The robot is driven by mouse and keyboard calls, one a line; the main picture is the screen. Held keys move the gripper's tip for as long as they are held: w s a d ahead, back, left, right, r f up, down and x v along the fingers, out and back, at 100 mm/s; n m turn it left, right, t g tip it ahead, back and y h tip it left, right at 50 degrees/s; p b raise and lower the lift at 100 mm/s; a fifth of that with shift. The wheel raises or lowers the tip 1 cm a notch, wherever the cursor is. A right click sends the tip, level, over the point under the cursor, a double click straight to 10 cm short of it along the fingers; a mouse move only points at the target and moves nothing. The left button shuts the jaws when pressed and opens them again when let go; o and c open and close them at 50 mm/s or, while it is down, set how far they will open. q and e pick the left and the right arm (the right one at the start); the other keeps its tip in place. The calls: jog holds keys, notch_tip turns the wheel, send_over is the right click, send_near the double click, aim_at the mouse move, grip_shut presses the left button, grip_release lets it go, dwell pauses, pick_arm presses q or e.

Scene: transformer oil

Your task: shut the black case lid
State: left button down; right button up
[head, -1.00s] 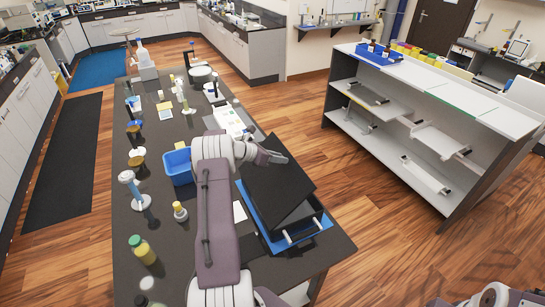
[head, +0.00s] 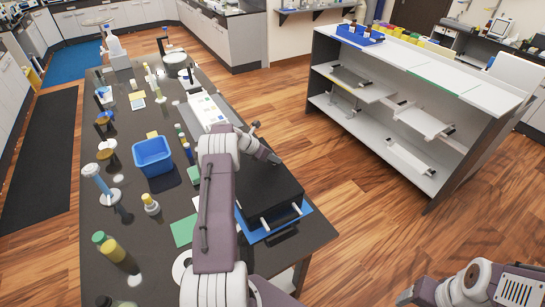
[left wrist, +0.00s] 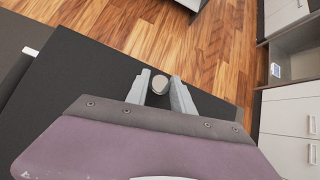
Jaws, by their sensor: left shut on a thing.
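The black case (head: 272,195) sits on a blue tray (head: 310,209) at the front right of the dark table. Its lid lies down over the body, level or nearly so; a small gap cannot be ruled out. My left gripper (head: 272,158) is at the lid's far edge.
A blue bin (head: 153,156), several bottles and a white tray (head: 205,108) stand on the table left of and behind the case. A white shelf unit (head: 400,110) stands at the right across open wooden floor.

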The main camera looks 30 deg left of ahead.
aim_at(261, 169)
pick_arm(q)
jog(key=shift+w+d+f, duration=0.1)
jog(key=shift+d+f, duration=0.05)
jog(key=shift+f, duration=0.2)
jog(key=c, duration=1.1)
grip_release()
jog(key=shift+c, duration=0.2)
jog(key=shift+w+d, duration=0.1)
jog(key=b+v, duration=0.2)
jog(key=v, duration=0.7)
